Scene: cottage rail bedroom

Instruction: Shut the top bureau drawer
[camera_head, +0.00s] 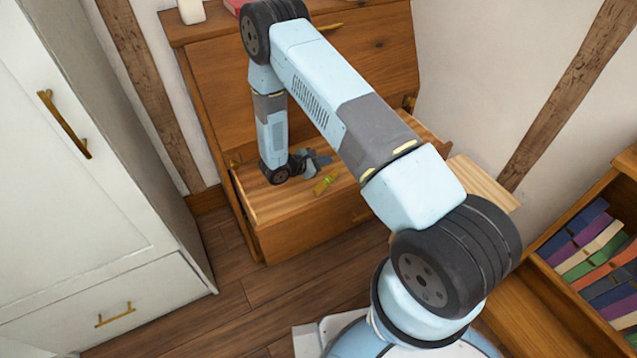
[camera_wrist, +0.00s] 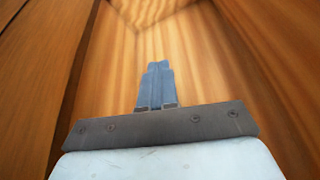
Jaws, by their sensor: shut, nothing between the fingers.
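The wooden bureau (camera_head: 215,75) stands against the back wall in the head view. Its top drawer (camera_head: 305,233) is pulled out, with its front panel facing me. A small yellow-green object (camera_head: 326,184) lies in the drawer. My gripper (camera_head: 318,162) is over or in the open drawer, just behind that object. In the wrist view, my gripper's blue fingers (camera_wrist: 157,70) are together and empty, pointing along pale wood grain with wooden walls at both sides. My arm hides the drawer's right part. I cannot tell whether the fingers touch the drawer.
A white wardrobe (camera_head: 75,190) with brass handles stands at the left. A pale wooden surface (camera_head: 485,183) shows right of the drawer behind my arm. A wooden bookcase (camera_head: 560,310) with several coloured books (camera_head: 590,255) is at the right. Bare floor (camera_head: 225,270) lies in front of the bureau.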

